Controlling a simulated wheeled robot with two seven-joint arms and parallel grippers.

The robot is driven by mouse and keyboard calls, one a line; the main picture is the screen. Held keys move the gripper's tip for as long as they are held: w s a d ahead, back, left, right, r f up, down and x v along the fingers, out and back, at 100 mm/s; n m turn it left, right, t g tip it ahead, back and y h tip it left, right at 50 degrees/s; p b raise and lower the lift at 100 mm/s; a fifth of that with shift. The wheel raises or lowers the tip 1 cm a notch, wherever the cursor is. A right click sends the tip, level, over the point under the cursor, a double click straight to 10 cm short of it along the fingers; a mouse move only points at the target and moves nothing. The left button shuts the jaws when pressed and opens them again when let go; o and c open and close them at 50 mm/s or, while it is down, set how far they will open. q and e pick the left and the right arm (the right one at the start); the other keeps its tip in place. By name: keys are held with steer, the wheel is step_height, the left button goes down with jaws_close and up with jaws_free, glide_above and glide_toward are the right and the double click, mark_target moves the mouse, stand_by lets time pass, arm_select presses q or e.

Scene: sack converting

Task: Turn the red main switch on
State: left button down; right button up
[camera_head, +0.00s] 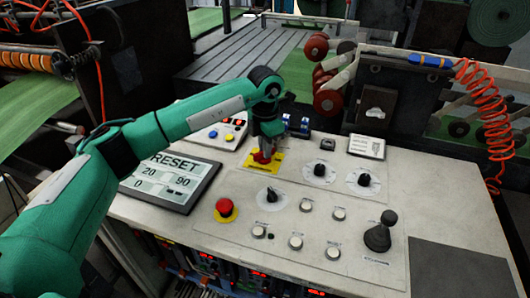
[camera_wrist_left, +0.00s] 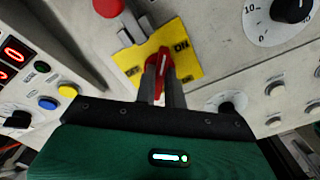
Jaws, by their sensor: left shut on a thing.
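The red main switch (camera_wrist_left: 161,62) sits on a yellow plate (camera_wrist_left: 187,66) with black lettering at its left and right sides. In the left wrist view its handle stands slightly tilted, its top leaning right toward the ON lettering. The head view shows the red switch (camera_head: 262,156) on the same yellow plate (camera_head: 277,163), partly hidden under my gripper. My left gripper (camera_head: 264,149) points down over it and is shut on the red handle. Its two fingers (camera_wrist_left: 161,85) flank the handle in the wrist view. My right gripper is not in view.
A red emergency button (camera_head: 226,206), a black selector knob (camera_head: 270,195), dials (camera_head: 319,171), a joystick (camera_head: 379,235) and white buttons share the panel. A RESET display (camera_head: 168,178) lies left. A coiled orange hose (camera_head: 485,110) hangs at right.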

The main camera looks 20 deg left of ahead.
arm_select(q)
steer(key=shift+m+b, duration=0.3)
steer(key=shift+m, duration=0.4)
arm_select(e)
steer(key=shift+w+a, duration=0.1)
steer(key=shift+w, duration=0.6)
arm_select(q)
steer(key=shift+r, duration=0.1)
steer(key=c, duration=1.5)
jaws_free()
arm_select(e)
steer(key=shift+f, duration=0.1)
